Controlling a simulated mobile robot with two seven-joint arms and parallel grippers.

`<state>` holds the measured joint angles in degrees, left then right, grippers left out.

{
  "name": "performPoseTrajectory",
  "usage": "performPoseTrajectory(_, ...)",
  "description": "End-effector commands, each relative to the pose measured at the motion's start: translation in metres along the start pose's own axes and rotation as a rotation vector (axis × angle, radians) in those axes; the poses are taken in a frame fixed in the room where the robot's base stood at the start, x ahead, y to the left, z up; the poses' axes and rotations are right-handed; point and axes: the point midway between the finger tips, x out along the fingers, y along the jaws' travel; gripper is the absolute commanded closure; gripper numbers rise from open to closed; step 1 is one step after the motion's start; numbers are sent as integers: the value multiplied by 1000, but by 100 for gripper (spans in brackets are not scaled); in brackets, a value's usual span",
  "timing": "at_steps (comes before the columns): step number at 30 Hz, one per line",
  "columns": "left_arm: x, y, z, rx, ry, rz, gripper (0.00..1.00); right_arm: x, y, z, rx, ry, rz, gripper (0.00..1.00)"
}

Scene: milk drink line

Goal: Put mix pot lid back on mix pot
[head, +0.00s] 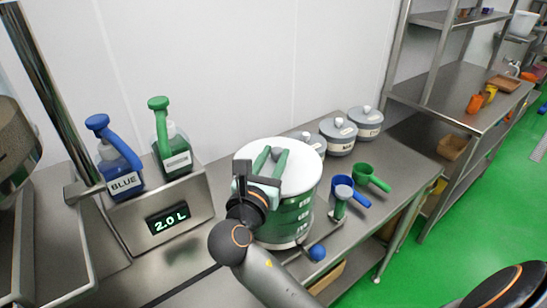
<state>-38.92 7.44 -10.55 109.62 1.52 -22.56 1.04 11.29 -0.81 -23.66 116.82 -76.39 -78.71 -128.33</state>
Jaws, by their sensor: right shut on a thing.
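The mix pot (303,205) is a wide pot with green and white markings on its side, standing on the steel bench. The mix pot lid (305,157) is a round white disc with a small grey knob, lying level over the pot's mouth. My right gripper (271,157) reaches over the lid from the front, its two green fingers shut on the knob. I cannot tell whether the lid rests on the rim or hovers just above it. The gripper and arm hide part of the lid and the pot's left side. My left gripper is not in view.
A green scoop (366,173), a blue scoop (350,190) and a green-and-grey tool (341,200) stand right of the pot. Lidded grey jars (339,141) stand behind. Blue (120,172) and green (170,153) bottles stand left by a display reading 2.0 L (167,219).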

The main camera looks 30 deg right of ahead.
Motion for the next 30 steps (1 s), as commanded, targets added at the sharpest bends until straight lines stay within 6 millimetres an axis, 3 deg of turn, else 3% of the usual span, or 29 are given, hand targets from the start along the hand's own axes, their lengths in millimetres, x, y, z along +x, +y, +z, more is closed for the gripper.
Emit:
performPoseTrajectory(12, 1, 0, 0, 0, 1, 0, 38, -2, 0, -3, -1, -1, -1, 100)
performPoseTrajectory(13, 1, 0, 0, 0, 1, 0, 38, -2, 0, -4, 0, 0, -1, 63)
performPoseTrajectory(18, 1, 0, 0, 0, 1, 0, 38, -2, 0, -4, 0, 0, -1, 44)
performPoseTrajectory(21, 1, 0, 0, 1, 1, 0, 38, -2, 0, -3, 0, 0, -1, 35)
performPoseTrajectory(30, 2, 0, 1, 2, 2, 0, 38, -2, 0, 0, 1, -1, -1, 35)
